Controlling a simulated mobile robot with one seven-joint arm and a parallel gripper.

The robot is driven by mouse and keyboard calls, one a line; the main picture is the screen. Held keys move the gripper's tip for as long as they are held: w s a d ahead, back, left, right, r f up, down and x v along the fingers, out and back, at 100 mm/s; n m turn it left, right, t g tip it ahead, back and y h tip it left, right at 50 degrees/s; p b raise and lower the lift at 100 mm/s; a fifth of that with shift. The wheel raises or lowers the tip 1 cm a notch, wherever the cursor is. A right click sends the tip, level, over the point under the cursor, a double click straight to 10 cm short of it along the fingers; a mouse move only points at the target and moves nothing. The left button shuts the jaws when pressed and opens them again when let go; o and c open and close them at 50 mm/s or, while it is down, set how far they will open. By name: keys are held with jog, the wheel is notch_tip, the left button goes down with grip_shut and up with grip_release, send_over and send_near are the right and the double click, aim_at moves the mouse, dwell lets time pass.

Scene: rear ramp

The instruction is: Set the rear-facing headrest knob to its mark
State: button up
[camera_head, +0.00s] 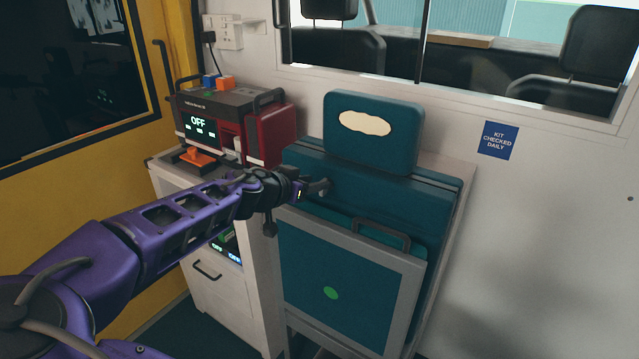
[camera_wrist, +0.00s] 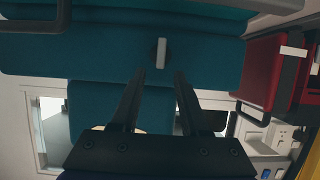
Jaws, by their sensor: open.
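The teal headrest (camera_head: 375,137) with a cream patch stands above the folded teal seat (camera_head: 400,197). In the wrist view a knob (camera_wrist: 161,52) with a pale straight bar on a dark round base sits on a teal surface. The bar lies roughly up and down in that picture. My gripper (camera_wrist: 160,74) is open, its two fingers either side of the knob's line, with the tips a little short of it and apart from it. In the head view my gripper (camera_head: 316,188) is close to the seat's left side, below the headrest. I cannot make out a mark beside the knob.
A red and grey monitor unit (camera_head: 205,118) reading OFF stands on a white cabinet (camera_head: 215,287) left of the seat. A grey-framed panel with a dark handle (camera_head: 381,234) is below.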

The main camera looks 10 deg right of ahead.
jog(key=shift+x, duration=1.65)
grip_shut()
